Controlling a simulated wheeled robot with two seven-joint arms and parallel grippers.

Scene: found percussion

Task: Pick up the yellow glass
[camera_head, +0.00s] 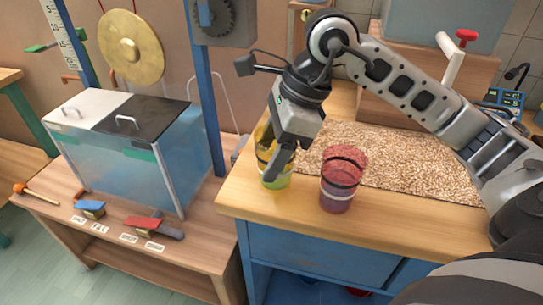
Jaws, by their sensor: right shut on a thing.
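The yellow glass (275,180) stands near the left front corner of the wooden counter. My right gripper (274,170) is pointed down and shut on the yellow glass. Its fingers and hand hide part of the glass. The base of the glass looks to be at the counter top, but I cannot tell whether it touches. My left gripper is not in view.
A speckled mat (410,160) covers the counter behind. The counter (400,213) ends close in front. A water tank (180,160) stands on the lower bench at left; a gong (131,48) hangs above.

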